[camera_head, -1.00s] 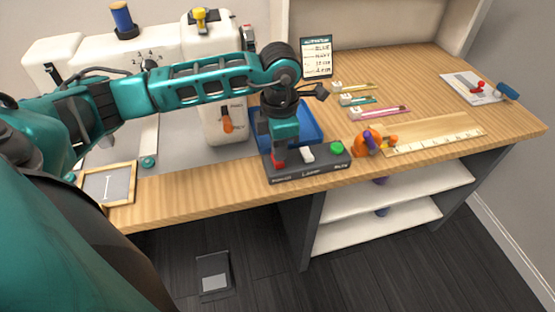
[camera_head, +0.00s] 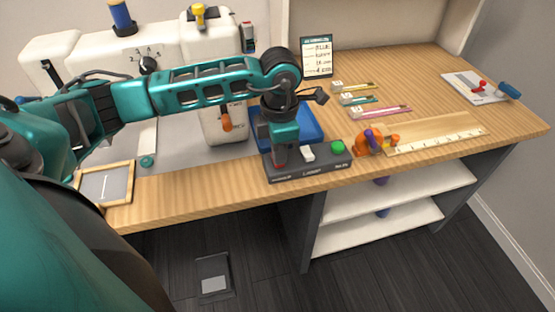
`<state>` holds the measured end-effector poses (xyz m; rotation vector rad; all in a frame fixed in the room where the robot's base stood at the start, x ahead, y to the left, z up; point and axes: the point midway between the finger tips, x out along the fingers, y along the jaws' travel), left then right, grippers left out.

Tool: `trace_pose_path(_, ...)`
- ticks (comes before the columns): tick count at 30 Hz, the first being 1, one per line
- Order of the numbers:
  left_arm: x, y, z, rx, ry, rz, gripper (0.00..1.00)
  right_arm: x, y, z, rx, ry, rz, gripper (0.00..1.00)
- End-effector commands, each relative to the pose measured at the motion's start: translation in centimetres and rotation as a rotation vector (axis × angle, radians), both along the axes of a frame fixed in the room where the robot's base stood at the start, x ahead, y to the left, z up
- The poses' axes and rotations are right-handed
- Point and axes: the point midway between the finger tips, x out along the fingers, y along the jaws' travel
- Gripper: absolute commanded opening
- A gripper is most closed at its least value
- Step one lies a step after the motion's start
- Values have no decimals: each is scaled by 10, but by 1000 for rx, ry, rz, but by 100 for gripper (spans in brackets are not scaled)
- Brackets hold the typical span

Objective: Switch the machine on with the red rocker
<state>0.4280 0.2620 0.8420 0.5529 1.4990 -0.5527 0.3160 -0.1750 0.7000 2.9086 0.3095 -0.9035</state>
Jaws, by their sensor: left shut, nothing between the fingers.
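A dark switch box (camera_head: 320,170) lies at the front edge of the wooden table. It carries a red rocker (camera_head: 280,158) at its left end, a white switch (camera_head: 308,153) in the middle and a green button (camera_head: 337,147) at the right. My left gripper (camera_head: 281,148) is shut and empty, pointing down over the red rocker. It hides most of the rocker, so I cannot tell whether they touch or which way the rocker is tipped. The white sewing machine (camera_head: 215,75) stands behind my left arm. My right gripper is out of view.
A blue tray (camera_head: 309,125) lies just behind the switch box. An orange and purple object (camera_head: 368,142) and a wooden ruler (camera_head: 440,136) are to its right. A small sign (camera_head: 316,57) stands behind. A framed slate (camera_head: 106,186) is at the front left.

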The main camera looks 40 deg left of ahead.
Motion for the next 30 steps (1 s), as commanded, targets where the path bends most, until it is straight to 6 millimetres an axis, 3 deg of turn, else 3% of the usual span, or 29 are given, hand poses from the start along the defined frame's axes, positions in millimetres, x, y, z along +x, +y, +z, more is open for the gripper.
trace_pose_path(13,0,0,-2,1,0,0,0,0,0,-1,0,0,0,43)
trace_pose_path(30,0,0,43,0,-1,0,0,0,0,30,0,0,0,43)
